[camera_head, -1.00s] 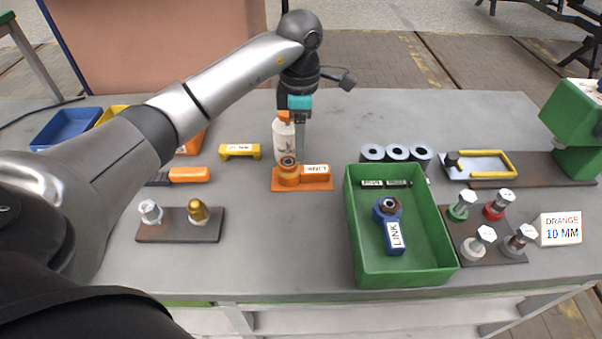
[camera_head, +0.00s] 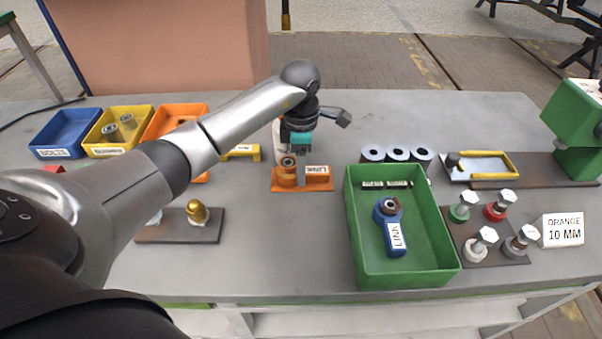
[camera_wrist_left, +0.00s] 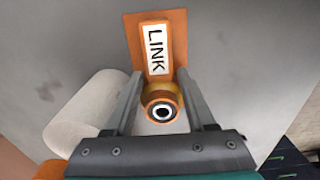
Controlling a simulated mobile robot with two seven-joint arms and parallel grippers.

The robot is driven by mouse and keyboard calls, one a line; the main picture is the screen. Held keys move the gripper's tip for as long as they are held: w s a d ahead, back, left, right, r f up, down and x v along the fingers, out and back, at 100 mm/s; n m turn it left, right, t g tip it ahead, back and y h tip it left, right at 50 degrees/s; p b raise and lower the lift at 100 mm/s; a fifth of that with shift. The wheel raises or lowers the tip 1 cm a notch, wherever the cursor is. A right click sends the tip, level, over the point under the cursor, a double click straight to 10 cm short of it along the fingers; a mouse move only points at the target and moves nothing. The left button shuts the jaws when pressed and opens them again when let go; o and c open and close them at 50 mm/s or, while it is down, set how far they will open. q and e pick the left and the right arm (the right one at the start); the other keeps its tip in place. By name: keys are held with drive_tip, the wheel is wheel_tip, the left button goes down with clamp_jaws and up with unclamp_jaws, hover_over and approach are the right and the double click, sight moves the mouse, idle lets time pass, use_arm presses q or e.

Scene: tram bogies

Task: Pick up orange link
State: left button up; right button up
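My left gripper (camera_head: 301,182) is down at this ring end, pointing at the table. In the left wrist view the two fingers of my left gripper (camera_wrist_left: 163,88) stand apart, one on each side of the ring end. Small gaps seem to show beside the ring; contact is not clear. My right gripper is not in view.
A white cylinder (camera_wrist_left: 85,112) stands close beside the left gripper. The green tray (camera_head: 357,235) holds a blue link (camera_head: 389,212). Left are a yellow piece (camera_head: 240,151) and a board with a brass part (camera_head: 198,211). Grey rollers (camera_head: 397,153) stand behind the tray. Table front centre is clear.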

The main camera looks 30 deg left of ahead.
use_arm(q)
clamp_jaws()
drive_tip(key=shift+r, duration=0.1)
idle(1.1)
